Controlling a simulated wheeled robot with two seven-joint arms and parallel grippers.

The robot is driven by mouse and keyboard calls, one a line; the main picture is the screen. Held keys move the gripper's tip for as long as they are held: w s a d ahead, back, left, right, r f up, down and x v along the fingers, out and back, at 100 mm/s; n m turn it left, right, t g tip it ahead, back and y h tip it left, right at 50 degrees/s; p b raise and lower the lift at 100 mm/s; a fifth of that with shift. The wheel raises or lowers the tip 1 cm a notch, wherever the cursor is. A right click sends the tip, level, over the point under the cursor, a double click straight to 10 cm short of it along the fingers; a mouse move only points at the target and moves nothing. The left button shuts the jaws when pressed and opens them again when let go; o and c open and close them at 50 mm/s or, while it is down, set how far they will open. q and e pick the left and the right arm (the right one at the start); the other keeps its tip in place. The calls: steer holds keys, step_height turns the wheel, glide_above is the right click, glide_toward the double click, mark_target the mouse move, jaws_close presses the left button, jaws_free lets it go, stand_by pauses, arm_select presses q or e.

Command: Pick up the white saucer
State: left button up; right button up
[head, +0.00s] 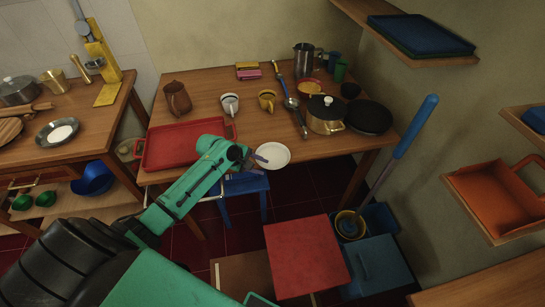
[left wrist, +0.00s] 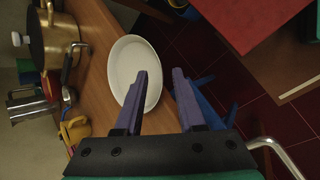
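The white saucer (head: 273,153) lies at the front edge of the wooden table, with its near rim at or slightly over the edge. In the left wrist view the saucer (left wrist: 126,62) shows as a white oval beyond the fingers. My left gripper (head: 260,160) is at the saucer's left side in the head view. Its two purple fingers (left wrist: 160,72) are apart with nothing clamped between them. In the wrist view one finger overlaps the saucer and the other is outside its rim. I cannot tell whether they touch it. My right gripper is not in view.
A red tray (head: 180,148) lies left of the saucer. A ladle (head: 294,108), a pot (head: 325,118) and a dark pan (head: 368,117) stand behind and to the right. A blue stool (head: 243,186) is below the table edge. A red-topped block (head: 304,256) stands in front.

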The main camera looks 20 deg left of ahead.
arm_select(q)
steer(key=shift+x, duration=1)
jaws_close()
stand_by(0.6)
